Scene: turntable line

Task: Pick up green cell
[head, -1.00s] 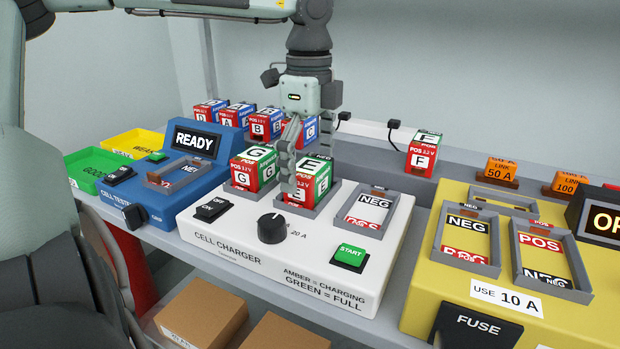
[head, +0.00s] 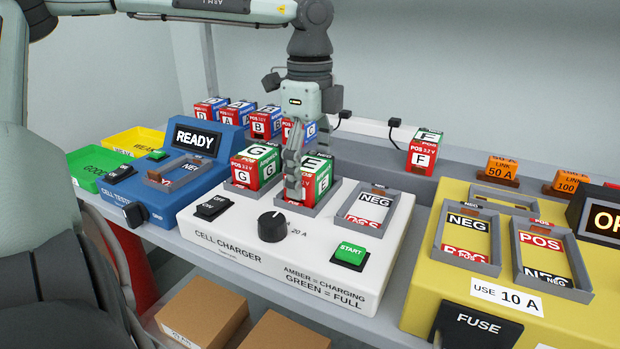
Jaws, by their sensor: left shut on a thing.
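The cell's base still appears within the slot. Green-and-red cell G (head: 245,175) sits in the charger's left slot, close to the finger. My right gripper is out of view.
The charger's right slot (head: 372,207) is empty. Several blue-and-red cells (head: 260,124) stand in a row behind. The blue tester (head: 215,165) reads READY. Green (head: 85,180) and yellow (head: 137,140) trays lie at left. A yellow fuse unit (head: 450,290) stands at right.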

